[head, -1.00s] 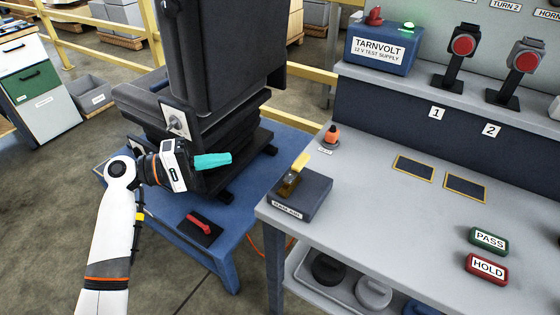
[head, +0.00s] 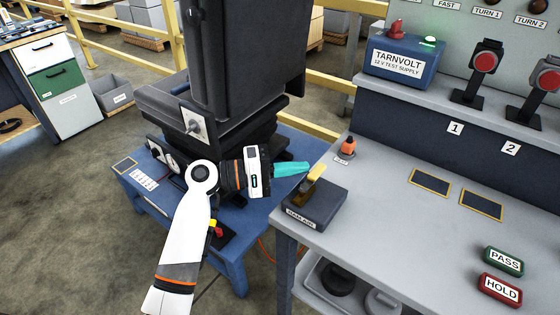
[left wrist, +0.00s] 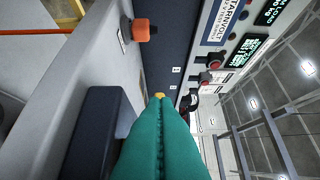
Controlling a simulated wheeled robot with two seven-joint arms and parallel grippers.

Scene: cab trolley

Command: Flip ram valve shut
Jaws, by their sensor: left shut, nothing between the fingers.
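The ram valve (head: 314,205) is a dark box with a "RAM AIR" label at the bench's near left corner. Its lever has a yellow handle (head: 317,171) on a brass-coloured stem and leans up to the right in the head view. My left gripper (head: 306,168), with teal fingers, is shut and empty. Its tips are just left of the yellow handle; I cannot tell if they touch. In the left wrist view the shut fingers (left wrist: 160,110) hide most of the lever, and only a bit of yellow (left wrist: 158,96) shows beyond the tips. My right gripper is not in view.
An orange knob (head: 348,147) stands behind the valve on the grey bench (head: 385,235). The black seat (head: 235,70) on its blue trolley (head: 140,190) is at the left. A blue test supply (head: 402,62) sits on the back shelf.

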